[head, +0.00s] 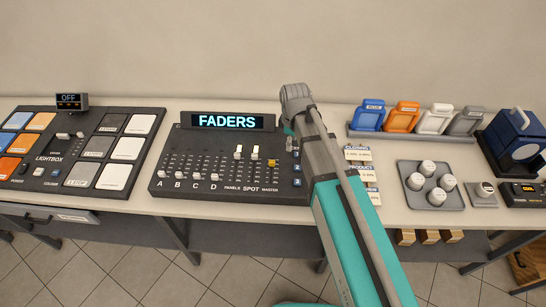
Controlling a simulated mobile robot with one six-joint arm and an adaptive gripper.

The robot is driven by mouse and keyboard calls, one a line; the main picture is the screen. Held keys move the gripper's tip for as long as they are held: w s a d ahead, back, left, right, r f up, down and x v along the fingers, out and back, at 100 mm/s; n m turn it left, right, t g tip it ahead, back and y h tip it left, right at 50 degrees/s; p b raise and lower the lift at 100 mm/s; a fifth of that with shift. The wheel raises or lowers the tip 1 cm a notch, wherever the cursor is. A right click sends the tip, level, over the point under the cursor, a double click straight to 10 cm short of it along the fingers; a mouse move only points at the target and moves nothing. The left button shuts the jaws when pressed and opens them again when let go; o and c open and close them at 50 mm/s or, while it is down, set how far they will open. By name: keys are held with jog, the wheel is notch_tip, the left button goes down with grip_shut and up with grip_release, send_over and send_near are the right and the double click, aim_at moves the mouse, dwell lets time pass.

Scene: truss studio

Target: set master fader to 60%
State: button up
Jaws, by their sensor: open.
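The fader console (222,187) is a dark board on the bench, with a lit display (226,121) reading "FADERS". The master fader (271,162) has a yellow cap and is the rightmost slider, above the label "MASTER". Its cap sits in the upper part of its slot; the exact percentage cannot be read. My gripper (291,144) is small in view and partly hidden by my arm. It is open, over the console's right side, up and to the right of the yellow cap. It appears apart from the cap, but its height is hard to tell.
White-capped panels and spot faders (239,152) stand high beside the master. The A to D faders (197,176) sit low. A lightbox panel (82,150) lies left. A paper sheet (361,155), a tray of white knobs (413,206) and a coloured card rack (350,131) are right.

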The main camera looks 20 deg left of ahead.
aim_at(272, 161)
jog(key=a+r+n+p, duration=0.1)
jog(key=a+n, duration=0.2)
jog(key=a, duration=0.3)
jog(key=shift+s+a+r, duration=0.25)
jog(key=shift+s, duration=0.15)
jog(key=shift+f, duration=0.15)
notch_tip(272, 161, down, 14)
jog(key=b, duration=1.4)
jog(key=shift+r, duration=0.25)
grip_shut()
